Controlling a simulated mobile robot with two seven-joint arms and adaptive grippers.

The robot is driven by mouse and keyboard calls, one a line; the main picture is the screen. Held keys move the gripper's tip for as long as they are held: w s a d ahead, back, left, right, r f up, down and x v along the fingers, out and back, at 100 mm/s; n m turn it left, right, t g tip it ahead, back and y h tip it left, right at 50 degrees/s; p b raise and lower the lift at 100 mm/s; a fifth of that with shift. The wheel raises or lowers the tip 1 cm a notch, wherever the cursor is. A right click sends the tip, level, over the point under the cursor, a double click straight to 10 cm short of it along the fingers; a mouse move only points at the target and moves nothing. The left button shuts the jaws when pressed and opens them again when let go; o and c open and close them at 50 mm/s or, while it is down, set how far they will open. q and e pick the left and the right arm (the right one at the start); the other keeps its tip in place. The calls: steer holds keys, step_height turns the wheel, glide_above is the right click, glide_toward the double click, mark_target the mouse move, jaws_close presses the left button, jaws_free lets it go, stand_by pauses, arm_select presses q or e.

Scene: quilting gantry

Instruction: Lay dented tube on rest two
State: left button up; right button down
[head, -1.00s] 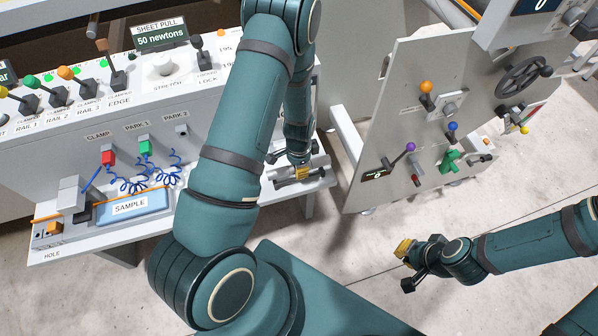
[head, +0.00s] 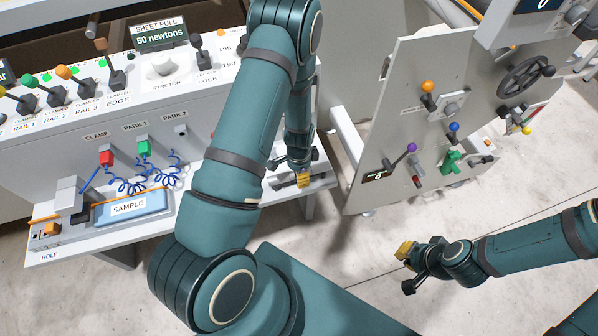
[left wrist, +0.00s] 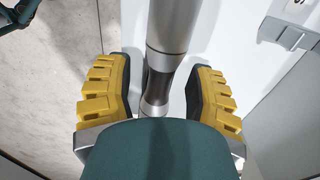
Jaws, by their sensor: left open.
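In the left wrist view a grey metal tube (left wrist: 168,30) runs down between the two yellow-padded fingers of my left gripper (left wrist: 158,85). It narrows at a darker band near the fingers, and its lower part is hidden behind my teal wrist. The fingers are open on either side of it, with a gap at the right. In the head view my left gripper (head: 301,174) is low over the bench's right end, and the tube cannot be made out there. My right gripper (head: 406,267) is open and empty over the floor. No label identifies rest two.
The bench (head: 75,238) carries a blue SAMPLE tray (head: 160,197), a red clamp plug (head: 106,158) and a green plug (head: 145,149) on coiled cords. A grey panel (head: 400,120) with coloured levers stands at right. Bare floor lies in front of it.

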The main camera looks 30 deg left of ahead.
arm_select(q)
steer(key=shift+r, duration=0.25)
step_height(320, 180, up, 12)
steer(key=p, duration=0.3)
steer(key=s+d+f+n+h, duration=0.1)
steer(key=s+d+n, duration=0.3)
steer(key=d, duration=0.4)
steer(key=s+d+f+n+t+h, duration=0.1)
steer(key=s+d+n+h, duration=0.2)
steer(key=d, duration=0.6)
steer(key=s+n, duration=0.2)
steer(key=s, duration=0.1)
steer(key=shift+s+d+f+n+t, duration=0.2)
steer(key=shift+d+f+n+t, duration=0.05)
steer(key=shift+d+n+t, duration=0.05)
